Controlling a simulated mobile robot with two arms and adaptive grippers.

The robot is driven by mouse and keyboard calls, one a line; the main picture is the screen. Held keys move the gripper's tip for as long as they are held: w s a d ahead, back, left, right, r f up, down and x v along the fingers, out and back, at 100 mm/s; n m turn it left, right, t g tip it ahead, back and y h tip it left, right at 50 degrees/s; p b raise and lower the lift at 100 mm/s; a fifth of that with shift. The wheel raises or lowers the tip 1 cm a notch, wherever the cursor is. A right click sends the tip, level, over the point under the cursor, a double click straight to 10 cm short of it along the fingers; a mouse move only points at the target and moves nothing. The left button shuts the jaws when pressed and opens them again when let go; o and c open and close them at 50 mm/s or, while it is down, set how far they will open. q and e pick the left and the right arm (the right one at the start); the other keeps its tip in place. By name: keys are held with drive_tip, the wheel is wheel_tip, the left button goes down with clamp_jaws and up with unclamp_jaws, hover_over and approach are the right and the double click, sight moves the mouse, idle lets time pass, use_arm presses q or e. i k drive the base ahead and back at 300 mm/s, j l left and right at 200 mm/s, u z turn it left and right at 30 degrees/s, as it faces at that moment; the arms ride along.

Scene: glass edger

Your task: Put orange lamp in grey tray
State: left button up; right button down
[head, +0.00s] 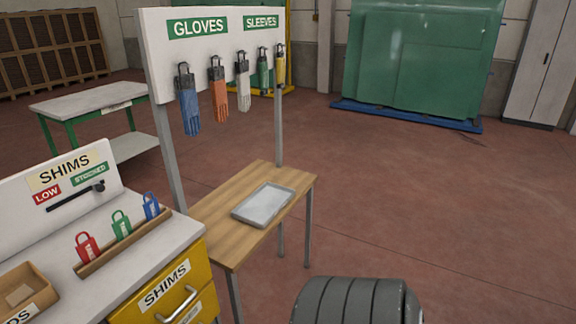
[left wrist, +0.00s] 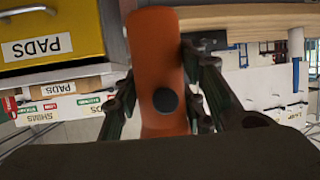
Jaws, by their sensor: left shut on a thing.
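The grey tray (head: 264,204) lies empty on a small wooden table (head: 222,212) in the head view. In the left wrist view my left gripper (left wrist: 160,108) is shut on the orange lamp (left wrist: 157,50), with a finger on each side of its body. The lamp has a round black spot on the side facing the camera. The lamp and the left gripper are not in the head view. My right gripper is not in view.
A white-topped bench with a yellow drawer (head: 163,290) and red, green and blue tags (head: 121,224) stands left of the wooden table. A gloves board (head: 215,45) on posts rises behind the table. Open floor (head: 420,200) lies to the right.

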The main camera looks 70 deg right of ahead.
sight(265, 204)
drive_tip(key=l+z, duration=0.1)
drive_tip(key=z, duration=0.35)
drive_tip(key=l+z, duration=0.1)
drive_tip(key=z, duration=0.35)
drive_tip(key=l+z, duration=0.1)
drive_tip(key=z, duration=0.85)
drive_tip(key=i+l, duration=0.55)
drive_tip(key=l, duration=0.15)
drive_tip(key=i+l, duration=0.55)
drive_tip(key=l, duration=0.15)
drive_tip(key=i+l+z, duration=0.1)
drive_tip(key=i+l, duration=0.45)
drive_tip(key=l, duration=0.15)
